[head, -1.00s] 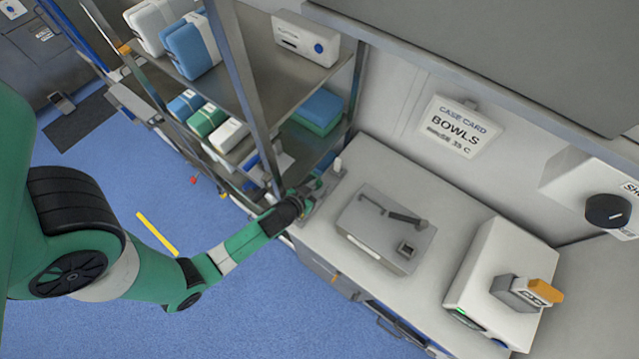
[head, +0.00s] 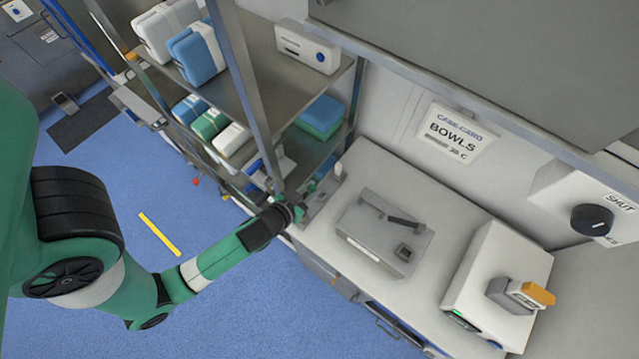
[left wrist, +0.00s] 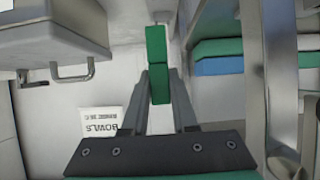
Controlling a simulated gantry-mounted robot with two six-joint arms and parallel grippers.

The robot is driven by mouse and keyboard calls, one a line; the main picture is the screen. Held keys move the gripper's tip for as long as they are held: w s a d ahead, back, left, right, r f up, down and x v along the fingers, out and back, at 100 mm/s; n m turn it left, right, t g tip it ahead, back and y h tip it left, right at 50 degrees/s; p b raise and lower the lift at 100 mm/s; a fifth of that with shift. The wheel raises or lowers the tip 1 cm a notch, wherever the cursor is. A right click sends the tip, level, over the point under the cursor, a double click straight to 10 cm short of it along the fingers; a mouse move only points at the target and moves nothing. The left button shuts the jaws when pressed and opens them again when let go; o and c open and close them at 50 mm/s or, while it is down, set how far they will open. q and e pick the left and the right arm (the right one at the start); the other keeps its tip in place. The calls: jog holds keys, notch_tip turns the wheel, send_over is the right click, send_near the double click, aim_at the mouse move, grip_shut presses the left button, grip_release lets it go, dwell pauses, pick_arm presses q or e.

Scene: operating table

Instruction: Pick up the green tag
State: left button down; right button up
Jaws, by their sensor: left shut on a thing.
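The green tag (left wrist: 157,65) shows in the left wrist view as a narrow green piece between my two grey fingers. My left gripper (left wrist: 159,82) is shut on it. In the head view my left gripper (head: 311,195) is at the left end of the white counter, beside the shelf post. There the tag is too small and too covered by the gripper to make out clearly. My right gripper is in neither view.
A metal shelf rack (head: 275,65) with blue, green and white packs stands left of the counter (head: 375,170). A grey box (head: 382,232) and a white device (head: 498,275) stand on the counter. A "BOWLS" card (head: 457,133) is on the wall.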

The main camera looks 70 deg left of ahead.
pick_arm(q)
jog(key=d+p+v, duration=0.1)
jog(key=v, duration=0.8)
jog(key=shift+d, duration=0.4)
